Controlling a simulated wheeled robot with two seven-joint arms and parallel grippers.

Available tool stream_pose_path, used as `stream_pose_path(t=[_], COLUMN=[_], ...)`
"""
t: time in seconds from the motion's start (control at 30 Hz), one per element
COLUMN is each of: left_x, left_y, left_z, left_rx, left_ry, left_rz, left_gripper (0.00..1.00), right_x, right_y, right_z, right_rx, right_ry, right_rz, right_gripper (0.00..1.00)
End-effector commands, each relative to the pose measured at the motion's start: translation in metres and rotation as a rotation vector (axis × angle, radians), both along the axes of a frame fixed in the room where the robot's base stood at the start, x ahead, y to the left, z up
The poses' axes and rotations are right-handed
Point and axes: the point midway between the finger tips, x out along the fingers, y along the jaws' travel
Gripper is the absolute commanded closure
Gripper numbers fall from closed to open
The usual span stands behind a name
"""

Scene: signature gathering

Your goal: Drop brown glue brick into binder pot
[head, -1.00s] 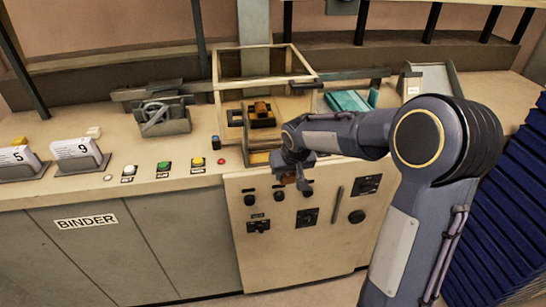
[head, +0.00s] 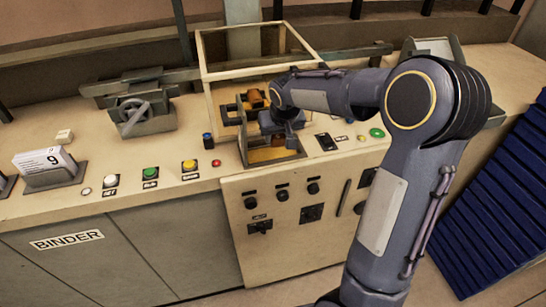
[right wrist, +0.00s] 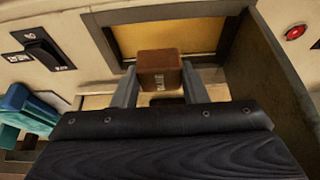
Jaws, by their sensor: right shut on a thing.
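The brick appears above the recess; the height gap is unclear. My left gripper is not in view.
A glazed frame (head: 203,75) stands around the spot, with an orange-brown block (head: 253,98) on a dark holder inside. Buttons, including a red one (head: 216,163), lie to the left. A handwheel device (head: 140,115) and a card holder (head: 55,172) stand farther left.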

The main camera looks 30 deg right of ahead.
Motion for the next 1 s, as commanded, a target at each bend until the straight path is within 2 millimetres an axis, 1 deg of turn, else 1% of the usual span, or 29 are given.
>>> stream_pose_path(t=[0.03,0.23,0.37,0.6,0.63,0.8,0.83,1.0], left_x=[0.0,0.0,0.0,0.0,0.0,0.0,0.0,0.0], left_y=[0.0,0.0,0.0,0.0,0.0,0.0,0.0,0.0], left_z=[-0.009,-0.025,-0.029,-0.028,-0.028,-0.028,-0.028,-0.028], left_rx=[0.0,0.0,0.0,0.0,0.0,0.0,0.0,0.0], left_ry=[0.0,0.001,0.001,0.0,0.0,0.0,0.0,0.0], left_rz=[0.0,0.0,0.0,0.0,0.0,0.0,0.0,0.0], left_gripper=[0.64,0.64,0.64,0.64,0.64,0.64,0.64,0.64], right_x=[0.0,0.0,0.0,0.0,0.0,0.0,0.0,0.0], right_y=[0.0,0.0,0.0,0.0,0.0,0.0,0.0,0.0], right_z=[-0.012,-0.034,-0.04,-0.04,-0.04,-0.04,-0.04,-0.04], right_rx=[0.0,-0.001,0.0,0.0,0.0,0.0,0.0,0.0], right_ry=[0.002,0.0,0.001,0.0,0.0,0.0,0.0,0.0], right_rz=[0.0,0.001,0.001,0.0,0.0,0.0,0.0,0.0], right_gripper=[0.83,0.83,0.83,0.83,0.59,0.37,0.35,0.35])
